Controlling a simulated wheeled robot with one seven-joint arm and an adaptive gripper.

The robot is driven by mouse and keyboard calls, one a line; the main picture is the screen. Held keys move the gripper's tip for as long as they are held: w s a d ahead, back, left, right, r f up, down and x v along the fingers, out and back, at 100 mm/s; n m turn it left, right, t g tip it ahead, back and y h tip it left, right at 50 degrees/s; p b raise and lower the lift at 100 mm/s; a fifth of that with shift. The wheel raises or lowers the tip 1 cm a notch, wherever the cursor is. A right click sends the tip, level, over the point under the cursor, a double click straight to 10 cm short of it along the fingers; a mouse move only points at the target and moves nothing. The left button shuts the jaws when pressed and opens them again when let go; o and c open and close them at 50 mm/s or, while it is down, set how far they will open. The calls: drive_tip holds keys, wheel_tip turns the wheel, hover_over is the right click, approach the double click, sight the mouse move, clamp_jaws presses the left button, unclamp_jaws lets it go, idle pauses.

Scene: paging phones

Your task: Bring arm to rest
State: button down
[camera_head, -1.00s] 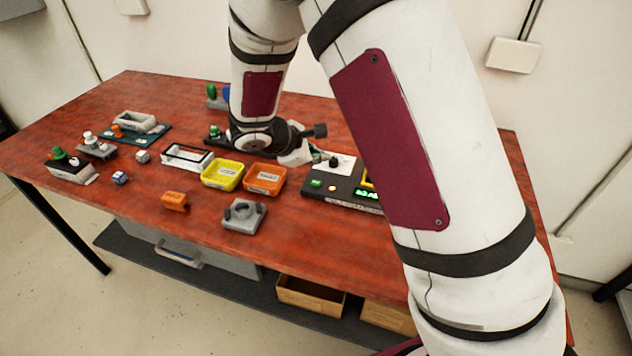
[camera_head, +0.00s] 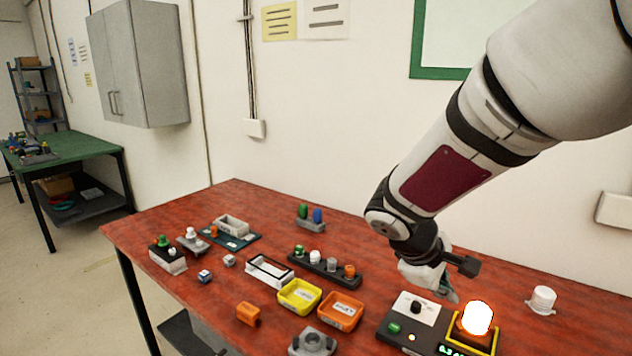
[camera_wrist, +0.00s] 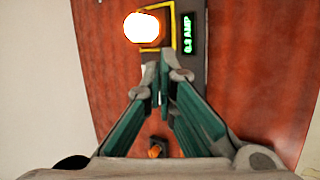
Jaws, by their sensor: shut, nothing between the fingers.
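My gripper (camera_head: 447,293) hangs from my raised arm above the right part of the red-brown table (camera_head: 190,262), just behind a black control box (camera_head: 402,324). In the wrist view my gripper (camera_wrist: 158,84) has its green-sided fingers closed together with nothing between them. A glowing lamp (camera_head: 477,317) in a yellow-edged frame stands at the right of the box; it also shows in the wrist view (camera_wrist: 143,28). A green "0.3 AMP" style display (camera_wrist: 187,33) is beside it. I cannot tell how far the fingertips are above the box.
A yellow tray (camera_head: 299,310) and an orange tray (camera_head: 340,325) lie left of the box. Behind them is a black rack (camera_head: 324,278) with several coloured knobs. A white cylinder (camera_head: 542,300) stands at the right. A grey cabinet (camera_head: 150,65) hangs on the wall.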

drive_tip(key=s+a+r+m+y, duration=0.1)
drive_tip(key=s+r+m+y, duration=0.1)
drive_tip(key=s, duration=0.5)
drive_tip(key=s+a+r+m+t+y, duration=0.1)
drive_tip(key=s+r+m+y, duration=0.1)
drive_tip(key=s+r+m, duration=0.2)
drive_tip(key=s+a+r+m+t+y, duration=0.1)
drive_tip(key=s+a+r+m+y, duration=0.1)
drive_tip(key=s, duration=0.9)
drive_tip(key=shift+r+m, duration=0.5)
drive_tip(key=shift+r, duration=0.1)
